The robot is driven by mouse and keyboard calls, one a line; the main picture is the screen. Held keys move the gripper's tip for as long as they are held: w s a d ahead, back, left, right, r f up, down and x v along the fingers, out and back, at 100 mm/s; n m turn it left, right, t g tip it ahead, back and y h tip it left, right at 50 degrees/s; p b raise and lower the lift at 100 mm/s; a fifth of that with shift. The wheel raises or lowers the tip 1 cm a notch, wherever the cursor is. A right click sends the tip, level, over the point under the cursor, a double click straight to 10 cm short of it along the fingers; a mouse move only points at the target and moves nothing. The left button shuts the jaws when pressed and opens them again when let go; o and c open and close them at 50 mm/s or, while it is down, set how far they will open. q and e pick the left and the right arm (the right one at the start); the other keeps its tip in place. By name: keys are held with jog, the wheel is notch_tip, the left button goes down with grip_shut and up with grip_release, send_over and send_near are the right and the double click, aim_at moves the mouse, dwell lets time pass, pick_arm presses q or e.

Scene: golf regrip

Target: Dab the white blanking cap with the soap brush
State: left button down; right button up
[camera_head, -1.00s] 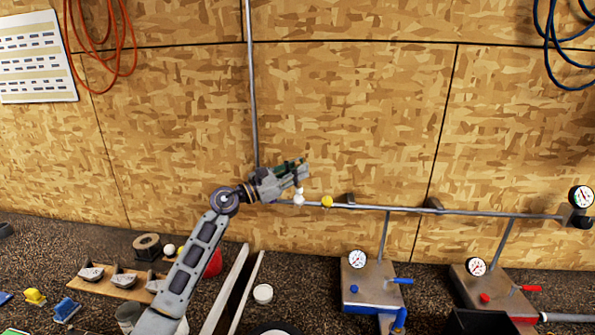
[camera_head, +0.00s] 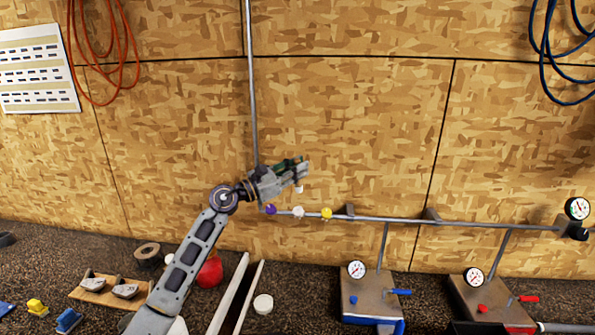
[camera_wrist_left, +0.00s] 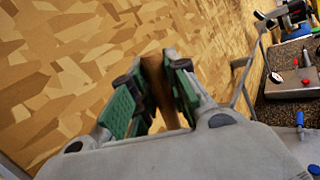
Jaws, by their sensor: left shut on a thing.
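My left gripper (camera_head: 300,170) is shut on the soap brush, whose brown wooden handle (camera_wrist_left: 157,85) shows between the green finger pads in the left wrist view. The brush's pale tip (camera_head: 299,189) sticks out below the fingers in the head view. The white blanking cap (camera_head: 298,212) sits on the grey pipe along the wall, just below the tip, with a small gap between them in the picture. A purple cap (camera_head: 270,209) is left of it and a yellow cap (camera_head: 326,213) right of it. My right gripper is not in view.
The horizontal pipe (camera_head: 390,220) runs right to a gauge (camera_head: 577,209). Two metal blocks with gauges and valves, blue (camera_head: 370,298) and red (camera_head: 490,300), stand on the bench. A white round pot (camera_head: 263,303) and a red object (camera_head: 209,272) are near my arm.

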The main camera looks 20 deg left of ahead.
pick_arm(q)
jog(key=shift+r+p, duration=0.65)
jog(key=shift+r, duration=0.5)
